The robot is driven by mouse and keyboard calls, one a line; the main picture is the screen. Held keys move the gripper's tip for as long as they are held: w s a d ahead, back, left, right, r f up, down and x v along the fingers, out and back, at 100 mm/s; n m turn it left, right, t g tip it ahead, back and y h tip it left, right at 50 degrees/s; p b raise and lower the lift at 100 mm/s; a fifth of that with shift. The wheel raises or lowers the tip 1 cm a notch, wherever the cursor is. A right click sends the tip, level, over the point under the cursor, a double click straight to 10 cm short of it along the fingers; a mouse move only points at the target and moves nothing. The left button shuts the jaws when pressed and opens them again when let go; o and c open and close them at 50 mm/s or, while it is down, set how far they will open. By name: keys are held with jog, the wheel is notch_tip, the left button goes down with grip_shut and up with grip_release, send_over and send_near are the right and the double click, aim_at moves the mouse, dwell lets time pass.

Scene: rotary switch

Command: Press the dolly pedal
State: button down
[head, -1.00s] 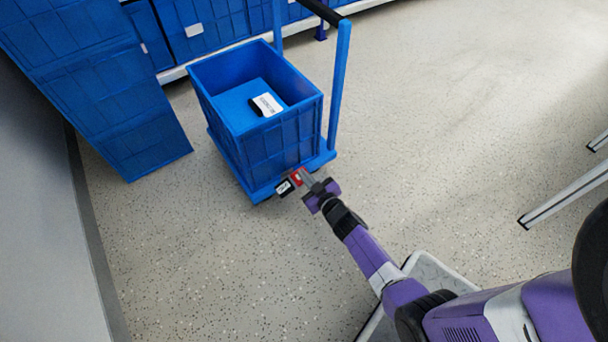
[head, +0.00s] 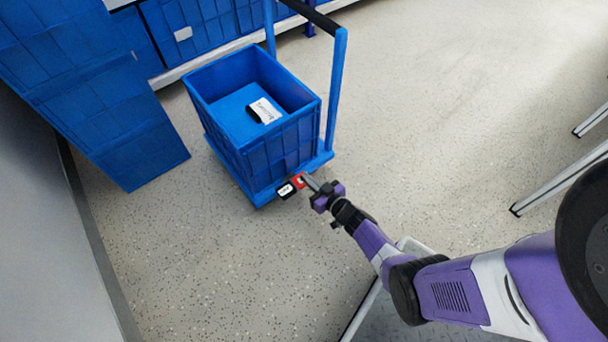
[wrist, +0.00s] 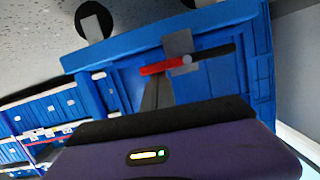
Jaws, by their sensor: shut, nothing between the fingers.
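The blue dolly (head: 318,163) stands on the floor and carries a blue crate (head: 283,146). At its near edge is a pedal with a red part (head: 300,181) and a black part with a white label (head: 286,190). My gripper (head: 309,182) is shut and empty, with its tips right at the red part from the right side. In the wrist view, the fingers of my gripper (wrist: 157,80) point up to the red part (wrist: 162,67), beside the black bar (wrist: 215,52). I cannot tell whether they touch it.
The dolly's upright handle (head: 337,90) rises behind the crate. Stacked blue crates (head: 95,90) stand at the left, and more line a shelf (head: 215,62) at the back. Grey legs (head: 560,180) stand at the right. The floor between is clear.

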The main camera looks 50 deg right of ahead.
jog(key=shift+d+f+m, duration=0.15)
jog(key=shift+f+m, duration=0.15)
jog(key=shift+m, duration=0.2)
jog(key=shift+f, duration=0.15)
jog(key=shift+f+b, duration=0.1)
jog(key=shift+b, duration=0.2)
